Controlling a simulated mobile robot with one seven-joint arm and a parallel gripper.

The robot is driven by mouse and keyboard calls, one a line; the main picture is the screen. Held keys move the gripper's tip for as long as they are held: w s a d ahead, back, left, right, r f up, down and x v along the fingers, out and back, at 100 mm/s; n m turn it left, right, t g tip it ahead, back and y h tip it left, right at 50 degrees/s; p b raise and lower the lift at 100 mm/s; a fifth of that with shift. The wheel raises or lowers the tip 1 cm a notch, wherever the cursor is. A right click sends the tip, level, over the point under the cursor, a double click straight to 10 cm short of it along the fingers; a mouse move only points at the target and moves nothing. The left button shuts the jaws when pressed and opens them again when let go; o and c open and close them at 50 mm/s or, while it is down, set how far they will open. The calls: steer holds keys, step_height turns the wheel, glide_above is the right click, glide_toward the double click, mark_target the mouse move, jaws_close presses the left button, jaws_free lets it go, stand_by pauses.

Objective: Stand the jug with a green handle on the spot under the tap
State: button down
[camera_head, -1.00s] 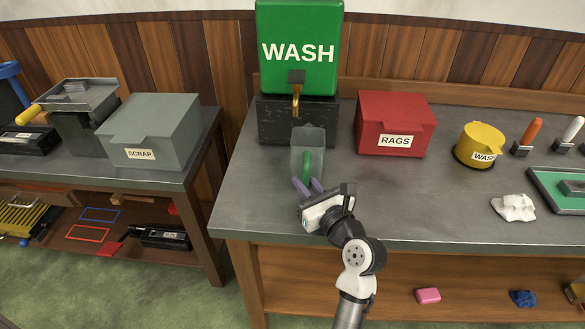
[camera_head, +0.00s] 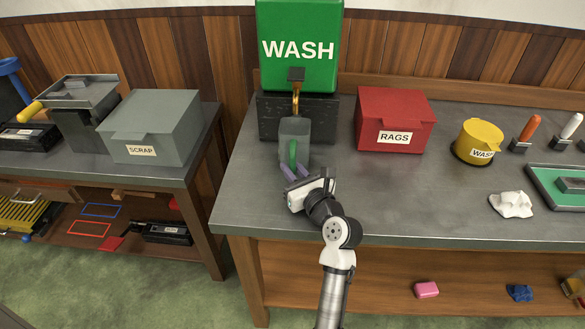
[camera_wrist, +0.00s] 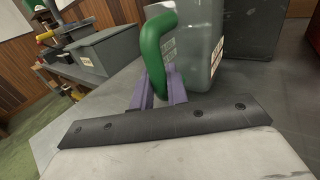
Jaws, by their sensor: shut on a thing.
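The jug (camera_head: 296,130) is grey and see-through, with a green handle (camera_head: 293,152) facing me. It is upright, just in front of the black block under the green WASH tank (camera_head: 298,45). The brass tap (camera_head: 296,100) hangs right behind and above its rim in the head view. My gripper (camera_head: 295,173) is shut on the green handle; in the wrist view its purple fingers (camera_wrist: 160,88) pinch the handle's lower part, with the jug body (camera_wrist: 197,45) beyond. The spot under the tap is hidden behind the jug. I cannot tell whether the jug's base touches the bench.
A red RAGS box (camera_head: 395,119) stands to the right of the jug. A yellow WASH pot (camera_head: 478,142) and a white crumpled rag (camera_head: 511,204) lie further right. The bench top (camera_head: 410,190) is clear between. A grey SCRAP box (camera_head: 152,127) is on the left bench.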

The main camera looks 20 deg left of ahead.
steer(key=shift+f, duration=0.65)
steer(key=c, duration=1.4)
jaws_free()
steer(key=shift+s+f, duration=0.1)
steer(key=shift+f, duration=0.05)
steer(key=shift+r, duration=0.25)
steer(key=shift+d+r, duration=0.2)
steer(key=shift+r, duration=0.05)
steer(key=b+v, duration=0.1)
steer(key=v, duration=0.4)
steer(key=b+v, duration=0.1)
steer(key=v, duration=0.4)
steer(key=shift+s+r, duration=0.1)
steer(key=shift+r, duration=0.1)
steer(key=shift+v, duration=0.8)
steer(key=shift+r, duration=0.15)
